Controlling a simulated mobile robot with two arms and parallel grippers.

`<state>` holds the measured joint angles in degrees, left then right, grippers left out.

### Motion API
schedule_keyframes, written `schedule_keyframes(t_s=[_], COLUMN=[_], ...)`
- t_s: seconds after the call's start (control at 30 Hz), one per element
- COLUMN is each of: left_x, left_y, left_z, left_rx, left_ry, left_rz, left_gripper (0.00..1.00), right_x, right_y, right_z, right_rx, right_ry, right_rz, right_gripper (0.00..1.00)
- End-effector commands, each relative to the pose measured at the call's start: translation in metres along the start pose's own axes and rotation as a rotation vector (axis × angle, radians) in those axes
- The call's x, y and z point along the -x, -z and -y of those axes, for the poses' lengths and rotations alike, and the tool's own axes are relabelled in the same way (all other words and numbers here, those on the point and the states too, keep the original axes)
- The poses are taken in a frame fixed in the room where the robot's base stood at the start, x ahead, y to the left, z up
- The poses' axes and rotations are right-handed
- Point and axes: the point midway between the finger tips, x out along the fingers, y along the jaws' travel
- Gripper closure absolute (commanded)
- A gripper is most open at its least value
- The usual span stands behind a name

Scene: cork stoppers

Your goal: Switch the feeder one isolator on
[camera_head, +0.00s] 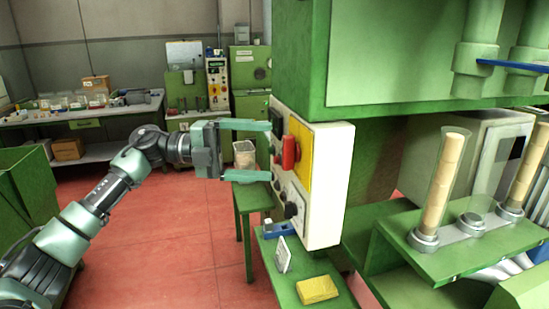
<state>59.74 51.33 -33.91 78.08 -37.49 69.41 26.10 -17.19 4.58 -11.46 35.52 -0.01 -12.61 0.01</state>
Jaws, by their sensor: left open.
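A white control box (331,190) is fixed to the side of a green machine. It has a yellow plate (301,150) with a red handle (289,153), which looks like the isolator; I cannot read its label or its position. A black knob (291,211) and other small controls sit lower on the same face. My left gripper (269,150) is open and empty, its two green fingers pointing right toward the box, one above and one below the height of the red handle. I cannot tell whether the fingertips touch the box. My right gripper is not in view.
A green shelf below the box holds a yellow block (317,289), a small white card (283,255) and a blue item (277,230). Clear tubes of corks (441,185) stand at the right. A workbench (85,118) is far left; the red floor (150,245) is open.

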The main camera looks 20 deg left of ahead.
Motion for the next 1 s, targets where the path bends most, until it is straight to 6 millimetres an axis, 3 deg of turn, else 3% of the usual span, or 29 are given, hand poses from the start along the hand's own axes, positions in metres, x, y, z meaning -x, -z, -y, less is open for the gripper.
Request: schedule_keyframes(t_s=[0.1, 0.27, 0.8, 0.9, 1.0], left_x=[0.019, 0.033, 0.034, 0.029, 0.022], left_y=[0.0, 0.0, -0.001, -0.016, -0.049], left_z=[-0.002, -0.001, -0.002, -0.018, -0.058], left_rx=[0.0, -0.001, 0.006, 0.055, 0.17], left_ry=[0.0, 0.0, 0.007, 0.061, 0.177], left_rz=[0.002, 0.0, 0.002, 0.036, 0.129], left_gripper=[0.13, 0.13, 0.13, 0.13, 0.13], right_x=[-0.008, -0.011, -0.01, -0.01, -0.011], right_y=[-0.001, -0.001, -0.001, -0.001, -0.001], right_z=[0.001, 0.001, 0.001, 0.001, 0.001], right_rx=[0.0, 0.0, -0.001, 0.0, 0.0], right_ry=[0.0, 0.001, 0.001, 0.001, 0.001], right_rz=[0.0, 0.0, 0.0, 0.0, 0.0], right_gripper=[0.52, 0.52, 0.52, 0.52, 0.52])
